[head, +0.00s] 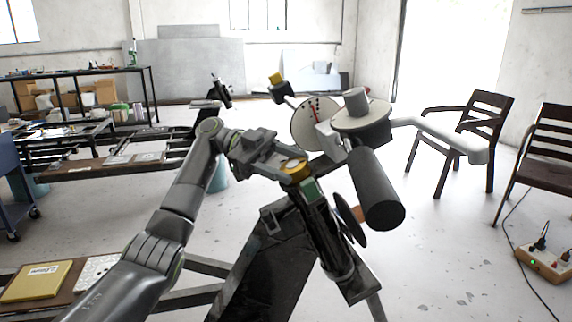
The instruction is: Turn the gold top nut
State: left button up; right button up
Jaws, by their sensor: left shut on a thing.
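The gold top nut (295,169) sits at the top of the black suspension body (322,232), which leans in its stand near the middle of the head view. My left gripper (292,166) reaches in from the left and is shut on the gold nut. Its fingers lie around the nut, so part of the nut is hidden. A green band (309,190) shows just below the nut. My right gripper is not in view.
A round dial (318,122), a disc (361,115), a black cylinder (376,190) and a long grey handle (445,137) crowd the right side of the nut. Wooden chairs (467,135) stand farther right. A yellow book (37,281) lies on the bench at lower left.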

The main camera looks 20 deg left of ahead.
aim_at(287, 164)
pick_arm(q)
jog(key=shift+f+g, duration=0.15)
jog(key=shift+g, duration=0.15)
jog(key=o, duration=1)
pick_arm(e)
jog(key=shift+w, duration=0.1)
pick_arm(q)
jog(key=shift+r, duration=0.2)
jog(key=shift+r, duration=0.3)
notch_tip(287, 164, up, 8)
jog(key=shift+r+p, duration=0.2)
jog(key=shift+p, duration=0.5)
jog(key=shift+r, duration=0.4)
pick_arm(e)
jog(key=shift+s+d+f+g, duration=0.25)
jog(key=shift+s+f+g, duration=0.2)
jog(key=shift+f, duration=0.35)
